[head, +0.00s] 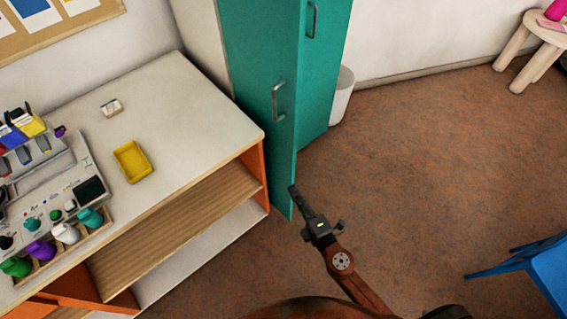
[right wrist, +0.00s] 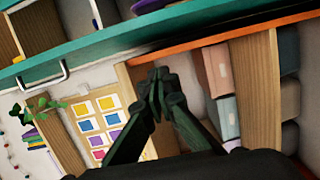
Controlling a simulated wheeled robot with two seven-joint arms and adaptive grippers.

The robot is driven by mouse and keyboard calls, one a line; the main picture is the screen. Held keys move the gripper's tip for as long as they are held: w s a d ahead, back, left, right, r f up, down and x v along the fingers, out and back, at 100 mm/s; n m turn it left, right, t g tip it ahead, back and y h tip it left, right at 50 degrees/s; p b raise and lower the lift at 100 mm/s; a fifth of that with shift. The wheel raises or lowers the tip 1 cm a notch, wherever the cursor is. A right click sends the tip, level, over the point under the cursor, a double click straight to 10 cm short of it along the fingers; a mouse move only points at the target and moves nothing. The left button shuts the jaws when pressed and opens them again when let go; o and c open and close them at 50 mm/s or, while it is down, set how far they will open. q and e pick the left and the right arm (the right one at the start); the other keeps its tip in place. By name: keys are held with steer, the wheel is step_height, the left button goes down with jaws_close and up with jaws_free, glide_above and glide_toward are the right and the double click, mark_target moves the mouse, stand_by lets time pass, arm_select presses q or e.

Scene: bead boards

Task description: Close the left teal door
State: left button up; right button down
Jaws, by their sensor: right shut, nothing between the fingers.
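The left teal door (head: 258,70) stands swung out from the tall teal cabinet, beside the low shelf unit. Its handle (head: 277,98) is on the face turned left. The other teal door (head: 318,85) is behind it to the right, with its own handle. My right gripper (head: 293,190) is shut and empty, its tips close to the low free edge of the left door; I cannot tell if they touch. In the right wrist view the shut fingers (right wrist: 156,88) show below a teal panel (right wrist: 130,38) with a handle. My left gripper is not in view.
A low shelf unit (head: 190,110) with a yellow tray (head: 132,161) and paint bottles stands left of the door. A white bin (head: 342,95) is behind the doors. A blue chair (head: 535,270) is at right. The brown floor (head: 420,150) between is clear.

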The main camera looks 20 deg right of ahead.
mark_target(287, 162)
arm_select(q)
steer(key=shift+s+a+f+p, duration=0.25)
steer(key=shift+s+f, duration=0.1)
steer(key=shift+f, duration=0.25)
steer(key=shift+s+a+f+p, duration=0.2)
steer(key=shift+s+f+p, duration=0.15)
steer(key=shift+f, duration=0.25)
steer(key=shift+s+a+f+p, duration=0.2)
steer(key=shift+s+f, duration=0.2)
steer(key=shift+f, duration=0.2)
arm_select(e)
steer(key=shift+w+d+r, duration=0.1)
steer(key=shift+w+d, duration=0.2)
steer(key=shift+w, duration=1.6)
steer(key=shift+w+d+r, duration=0.15)
steer(key=shift+w+d, duration=0.2)
steer(key=shift+w, duration=1.5)
steer(key=shift+w+d+r, duration=0.1)
steer(key=shift+w+d, duration=0.2)
steer(key=shift+w, duration=1.6)
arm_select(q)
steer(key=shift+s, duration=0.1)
